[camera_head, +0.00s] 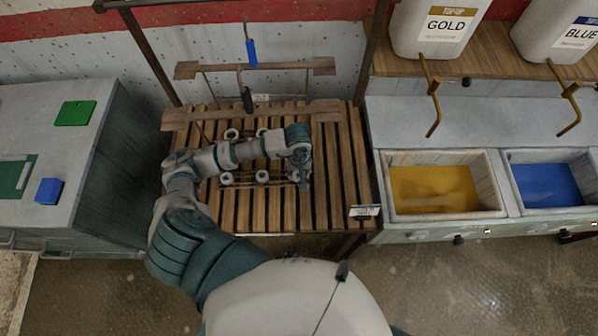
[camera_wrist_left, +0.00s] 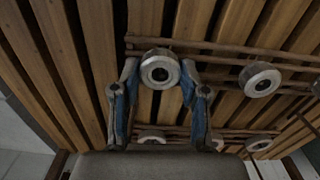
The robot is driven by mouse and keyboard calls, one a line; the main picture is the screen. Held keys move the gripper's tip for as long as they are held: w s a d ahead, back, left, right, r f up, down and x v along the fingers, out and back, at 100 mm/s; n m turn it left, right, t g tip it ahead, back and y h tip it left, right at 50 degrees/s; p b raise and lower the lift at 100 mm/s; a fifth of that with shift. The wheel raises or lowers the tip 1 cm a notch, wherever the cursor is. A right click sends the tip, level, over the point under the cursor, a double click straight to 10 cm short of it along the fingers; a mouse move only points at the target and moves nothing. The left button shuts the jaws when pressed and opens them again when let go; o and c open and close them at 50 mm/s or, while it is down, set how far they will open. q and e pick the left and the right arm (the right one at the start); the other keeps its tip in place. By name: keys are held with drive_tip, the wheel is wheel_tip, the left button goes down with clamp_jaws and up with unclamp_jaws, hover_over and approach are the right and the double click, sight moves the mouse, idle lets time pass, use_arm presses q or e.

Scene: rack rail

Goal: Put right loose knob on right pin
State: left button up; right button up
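My left gripper (camera_head: 303,182) hangs over the right part of the slatted wooden rack in the head view. In the left wrist view its two blue-grey fingers (camera_wrist_left: 159,68) are apart, on either side of a round metal knob (camera_wrist_left: 160,71) with a dark centre hole. A small gap shows at the left fingertip; the right one looks close to the rim, and contact is unclear. Other similar knobs (camera_wrist_left: 262,79) sit along thin rails. In the head view several pale knobs (camera_head: 262,176) stand in two rows. I cannot tell the right pin apart. My right gripper is out of view.
The slatted rack (camera_head: 345,180) has crossbars and a hanging blue-handled piece (camera_head: 251,52) behind my arm. A grey cabinet (camera_head: 40,130) with green and blue blocks stands left. Right are gold (camera_head: 450,212) and blue (camera_head: 560,205) basins with hooked spouts above.

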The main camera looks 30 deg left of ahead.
use_arm(q)
drive_tip(key=o, duration=0.4)
drive_tip(key=shift+a, duration=0.2)
wheel_tip(320, 180, up, 6)
drive_tip(key=shift+w+r, duration=0.1)
drive_tip(key=shift+r, duration=0.05)
drive_tip(key=shift+a+r, duration=0.1)
drive_tip(key=shift+r, duration=0.35)
